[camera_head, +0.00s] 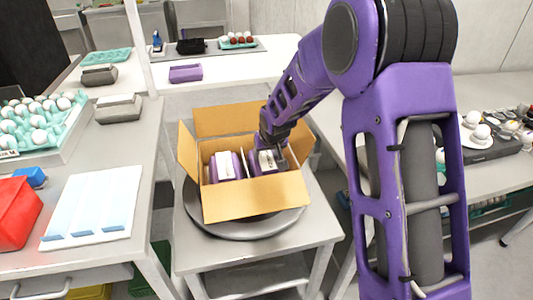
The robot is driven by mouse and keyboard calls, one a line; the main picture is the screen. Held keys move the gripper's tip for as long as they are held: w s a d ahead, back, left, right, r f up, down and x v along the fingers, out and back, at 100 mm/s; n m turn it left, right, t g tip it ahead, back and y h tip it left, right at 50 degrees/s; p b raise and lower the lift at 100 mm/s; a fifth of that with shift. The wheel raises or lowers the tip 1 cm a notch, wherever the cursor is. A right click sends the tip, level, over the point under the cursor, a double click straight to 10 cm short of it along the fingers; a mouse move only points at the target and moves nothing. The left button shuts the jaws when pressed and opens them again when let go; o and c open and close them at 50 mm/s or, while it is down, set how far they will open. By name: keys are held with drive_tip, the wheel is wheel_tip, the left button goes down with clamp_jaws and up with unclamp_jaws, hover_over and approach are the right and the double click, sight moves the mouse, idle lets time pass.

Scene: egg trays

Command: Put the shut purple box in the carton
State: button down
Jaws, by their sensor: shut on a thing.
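An open cardboard carton (255,198) stands with its flaps up on a round grey turntable (235,228) on a small metal table. A shut purple box (226,167) with a white label sits inside at the left. My gripper (272,148) reaches down into the carton's right half and is shut on another purple box (266,161) with a pale label. The fingertips and most of this held box are hidden by the gripper and the carton wall, so I cannot tell whether it touches the bottom.
An open purple tray-like box (186,73) lies on the white table behind. Grey egg boxes (118,108) and a teal egg tray (40,125) stand on the left table, with a red bin (15,212) in front. A right-hand table holds more eggs (480,132).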

drive_tip(key=shift+c, duration=0.3)
unclamp_jaws()
drive_tip(key=shift+f, duration=0.1)
